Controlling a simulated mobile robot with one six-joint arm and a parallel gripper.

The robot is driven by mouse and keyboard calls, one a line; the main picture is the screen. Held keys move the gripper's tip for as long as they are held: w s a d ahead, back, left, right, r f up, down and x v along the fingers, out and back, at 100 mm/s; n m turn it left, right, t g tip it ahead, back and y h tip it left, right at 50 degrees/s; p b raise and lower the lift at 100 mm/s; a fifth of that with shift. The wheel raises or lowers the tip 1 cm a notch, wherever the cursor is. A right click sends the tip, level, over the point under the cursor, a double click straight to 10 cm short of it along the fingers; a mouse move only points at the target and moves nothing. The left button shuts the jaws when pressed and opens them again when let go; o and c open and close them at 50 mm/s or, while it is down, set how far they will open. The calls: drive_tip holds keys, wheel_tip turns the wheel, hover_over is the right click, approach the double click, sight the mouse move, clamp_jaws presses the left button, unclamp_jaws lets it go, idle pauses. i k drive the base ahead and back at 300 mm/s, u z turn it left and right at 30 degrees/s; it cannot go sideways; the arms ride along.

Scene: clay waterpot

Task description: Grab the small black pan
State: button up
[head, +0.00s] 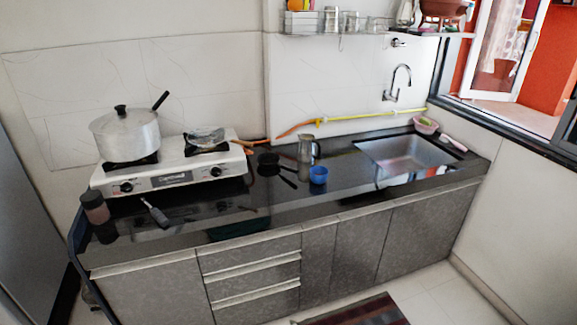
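A small black pan (268,163) sits on the dark glossy counter (222,214), just right of the gas stove (165,172). Its dark handle points toward the front right. The pan is hard to tell from the dark counter around it. My gripper is not in view.
A silver pot (125,135) stands on the stove's left burner. A metal jug (306,150) and a blue cup (318,175) stand right of the pan. The sink (405,152) is farther right. The floor is partly clear, with a rug (355,312).

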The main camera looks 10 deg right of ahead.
sight(268, 160)
drive_tip(key=u, duration=0.15)
drive_tip(key=i, duration=0.85)
drive_tip(key=z, duration=1.5)
drive_tip(key=k, duration=0.15)
drive_tip(key=u, duration=3.2)
